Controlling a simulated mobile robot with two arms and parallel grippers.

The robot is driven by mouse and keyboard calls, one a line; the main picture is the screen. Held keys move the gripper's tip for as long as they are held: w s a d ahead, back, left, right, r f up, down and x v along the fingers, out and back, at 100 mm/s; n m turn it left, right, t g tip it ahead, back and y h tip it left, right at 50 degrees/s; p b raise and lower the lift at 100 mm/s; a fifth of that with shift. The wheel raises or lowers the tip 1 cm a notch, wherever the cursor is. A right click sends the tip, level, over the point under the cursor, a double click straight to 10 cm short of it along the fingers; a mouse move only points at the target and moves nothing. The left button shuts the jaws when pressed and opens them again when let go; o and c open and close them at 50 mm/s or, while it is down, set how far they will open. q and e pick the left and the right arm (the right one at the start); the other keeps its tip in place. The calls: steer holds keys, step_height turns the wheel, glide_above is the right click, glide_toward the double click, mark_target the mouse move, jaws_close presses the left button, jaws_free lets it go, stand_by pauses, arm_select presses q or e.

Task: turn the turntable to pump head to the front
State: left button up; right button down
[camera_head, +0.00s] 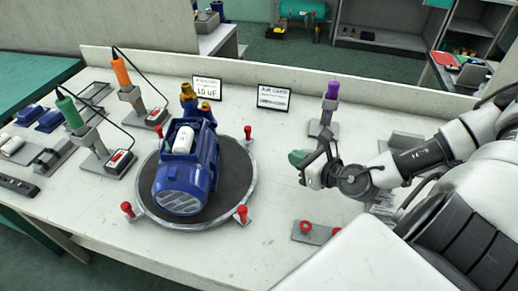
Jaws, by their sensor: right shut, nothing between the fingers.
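The round turntable (237,178) has a dark top and a grey rim, with several red-capped posts such as the front right one (241,213) around its edge. A blue pump (183,185) lies on it. Its ribbed motor end faces the front, and its brass fittings (188,95) are at the back, so the pump head end points away from me. My right gripper (306,168) is shut and empty, to the right of the turntable and apart from it. A small green piece shows by its fingers; I cannot tell what it belongs to. My left gripper is not in view.
Orange (121,71) and green (69,111) handled tools stand in holders at the left. A purple-handled tool (332,90) stands behind my right gripper. A plate with red knobs (306,227) lies at the front right. Two cards stand behind. The bench between turntable and plate is clear.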

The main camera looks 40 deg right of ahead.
mark_target(251, 139)
steer(key=shift+f, duration=0.5)
steer(key=x, duration=0.4)
steer(key=r+p+x, duration=0.1)
steer(key=x, duration=0.4)
steer(key=p+x, duration=0.1)
steer(key=x, duration=0.3)
steer(key=shift+w+r, duration=0.15)
steer(key=shift+w, duration=0.45)
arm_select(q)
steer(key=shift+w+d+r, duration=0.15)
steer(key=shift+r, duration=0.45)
